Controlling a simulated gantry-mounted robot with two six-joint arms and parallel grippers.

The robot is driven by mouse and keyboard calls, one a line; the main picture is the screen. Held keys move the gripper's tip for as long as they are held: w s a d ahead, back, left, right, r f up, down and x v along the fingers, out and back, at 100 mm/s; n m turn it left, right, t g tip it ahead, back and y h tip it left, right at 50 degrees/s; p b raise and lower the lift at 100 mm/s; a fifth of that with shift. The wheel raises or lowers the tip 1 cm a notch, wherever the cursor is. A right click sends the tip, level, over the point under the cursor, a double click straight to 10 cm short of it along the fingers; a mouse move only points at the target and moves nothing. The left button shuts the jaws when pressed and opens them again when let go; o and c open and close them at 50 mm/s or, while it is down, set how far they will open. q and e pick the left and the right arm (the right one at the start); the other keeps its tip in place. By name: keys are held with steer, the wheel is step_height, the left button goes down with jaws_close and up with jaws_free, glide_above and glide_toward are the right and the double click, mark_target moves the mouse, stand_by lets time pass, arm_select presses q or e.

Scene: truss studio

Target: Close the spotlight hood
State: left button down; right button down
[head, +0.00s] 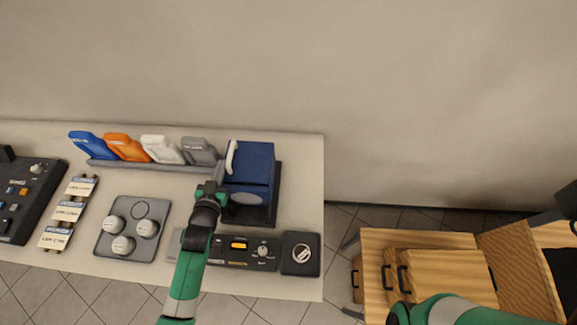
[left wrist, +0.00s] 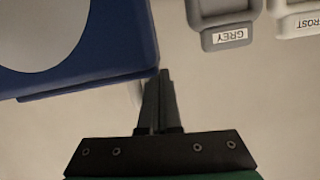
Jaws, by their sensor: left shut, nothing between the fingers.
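The spotlight is a dark blue box (head: 250,163) on a black base (head: 277,190) near the table's right end. A white handle (head: 232,157) stands at its left side. Its front shows a grey-blue rounded face below the box top. In the left wrist view the blue body (left wrist: 100,45) with a large grey disc fills the upper left. My left gripper (head: 219,187) is at the spotlight's left front corner. In the left wrist view its fingers (left wrist: 160,75) are together and empty, tips beside the blue body's corner; contact is unclear. My right gripper is out of view.
A grey rack (head: 130,165) with blue, orange, white and grey cards stands left of the spotlight. A control panel (head: 240,250), a dial pad (head: 300,253) and a tray with round knobs (head: 108,243) lie in front. Wooden drawers (head: 440,275) stand lower right.

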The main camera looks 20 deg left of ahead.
arm_select(q)
step_height(320, 180, up, 6)
steer(key=p, duration=0.5)
steer(key=shift+f, duration=0.25)
steer(key=shift+s+d+f+b, duration=0.1)
steer(key=shift+s+f+b, duration=0.05)
steer(key=shift+s, duration=0.4)
steer(key=shift+s+d+f+b, duration=0.1)
steer(key=shift+s+f+b, duration=0.05)
steer(key=shift+s, duration=0.35)
steer(key=v, duration=0.7)
steer(key=shift+s, duration=0.4)
steer(key=shift+f, duration=0.1)
